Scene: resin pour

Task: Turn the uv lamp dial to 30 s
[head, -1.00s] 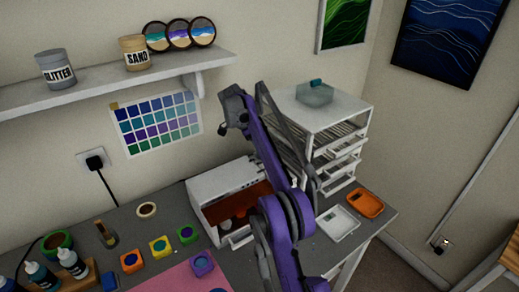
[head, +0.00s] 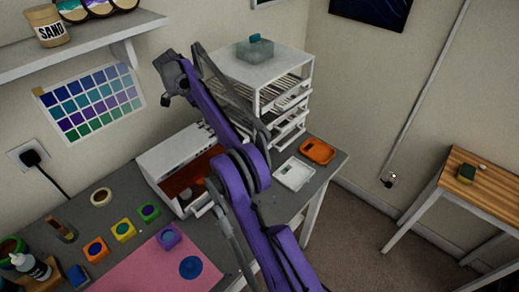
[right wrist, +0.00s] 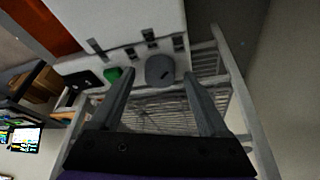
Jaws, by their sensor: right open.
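The uv lamp (head: 165,153) is a white box with an orange window, on the grey bench against the wall. My purple right arm crosses its right part in the head view and hides the dial. In the right wrist view the lamp's white body (right wrist: 115,20) is at the top. A round grey dial (right wrist: 160,69) with a small dark mark shows there, beside a green button (right wrist: 112,76) and a dark panel (right wrist: 84,80). My right gripper (right wrist: 141,74) is open and empty. The dial appears between its fingertips, closer to the right finger; contact cannot be told. My left gripper is out of view.
A white drawer rack (head: 262,75) stands right of the lamp, close behind the right gripper. A white tray (head: 294,174) and an orange tray (head: 317,151) lie in front of it. Small coloured moulds and a pink mat (head: 150,268) occupy the bench's left front.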

